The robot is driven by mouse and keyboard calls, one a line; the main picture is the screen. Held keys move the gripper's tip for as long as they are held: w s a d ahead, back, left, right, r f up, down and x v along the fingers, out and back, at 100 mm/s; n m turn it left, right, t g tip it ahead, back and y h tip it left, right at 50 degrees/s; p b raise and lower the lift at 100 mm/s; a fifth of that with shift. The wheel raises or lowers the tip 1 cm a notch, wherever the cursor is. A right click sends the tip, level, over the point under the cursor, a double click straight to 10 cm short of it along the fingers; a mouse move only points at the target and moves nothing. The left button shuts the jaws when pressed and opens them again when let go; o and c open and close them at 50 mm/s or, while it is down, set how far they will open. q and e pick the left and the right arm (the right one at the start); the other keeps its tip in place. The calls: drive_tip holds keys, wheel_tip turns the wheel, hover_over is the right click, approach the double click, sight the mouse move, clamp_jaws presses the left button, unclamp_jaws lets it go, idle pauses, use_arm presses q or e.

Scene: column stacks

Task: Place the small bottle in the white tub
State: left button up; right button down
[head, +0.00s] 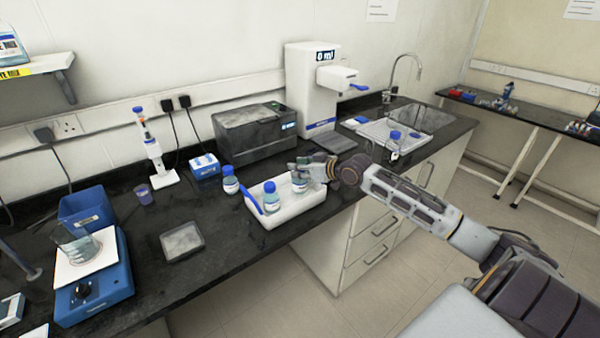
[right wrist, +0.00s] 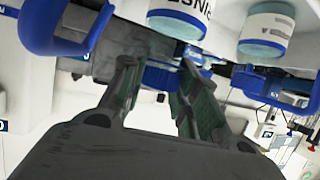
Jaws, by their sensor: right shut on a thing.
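The white tub (head: 290,212) stands at the front edge of the dark bench in the head view. A small blue-capped bottle (head: 300,185) shows over the tub's right part, with my right gripper (head: 312,170) at its cap. In the right wrist view, the gripper (right wrist: 158,95) is shut on a blue cap (right wrist: 158,76) below a labelled bottle (right wrist: 180,18). Another blue-capped bottle (head: 271,202) is in the tub's left part. Whether the held bottle touches the tub floor cannot be told. My left gripper is out of view.
A third blue-capped bottle (head: 230,182) stands just behind the tub. A blue handle (head: 252,202) lies at the tub's left side. Another bottle (head: 394,146) stands by the sink. A grey dish (head: 182,241) and blue hotplate (head: 95,290) are left. Some bench left of the tub is clear.

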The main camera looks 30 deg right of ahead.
drive_tip(key=shift+f, duration=0.8)
drive_tip(key=c, duration=1.5)
unclamp_jaws()
drive_tip(key=shift+f, duration=0.15)
drive_tip(key=o, duration=0.4)
drive_tip(key=shift+s+d+r, duration=0.1)
drive_tip(key=shift+s+r, duration=0.05)
drive_tip(key=shift+r, duration=0.05)
